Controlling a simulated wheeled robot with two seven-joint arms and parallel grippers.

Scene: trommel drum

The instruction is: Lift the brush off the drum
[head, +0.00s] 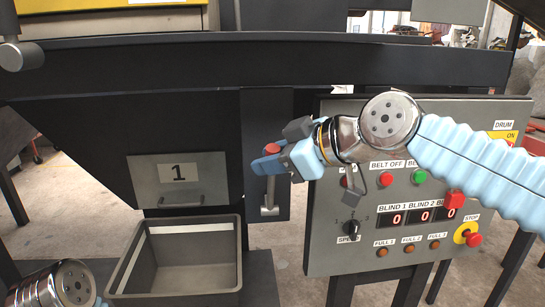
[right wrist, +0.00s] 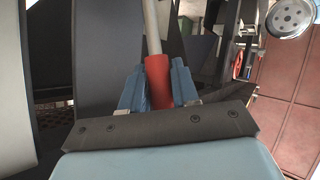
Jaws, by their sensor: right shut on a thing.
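My right gripper (head: 270,163) is in front of the dark upright plate, left of the control panel. It is shut on the red grip of a lever (head: 269,194), whose grey rod hangs down below the fingers. In the right wrist view the red grip (right wrist: 157,82) sits between the two blue fingers of the gripper (right wrist: 158,90), and the grey rod runs on from it toward the top. I cannot make out the brush or the drum in either view. My left gripper is out of view; only part of my left arm shows at the lower left.
The control panel (head: 318,255) with buttons, a speed knob and a red stop button (head: 473,240) stands close to my right arm. A grey bin (head: 176,299) stands below a flap marked 1 (head: 178,173). A dark beam (head: 300,43) crosses above.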

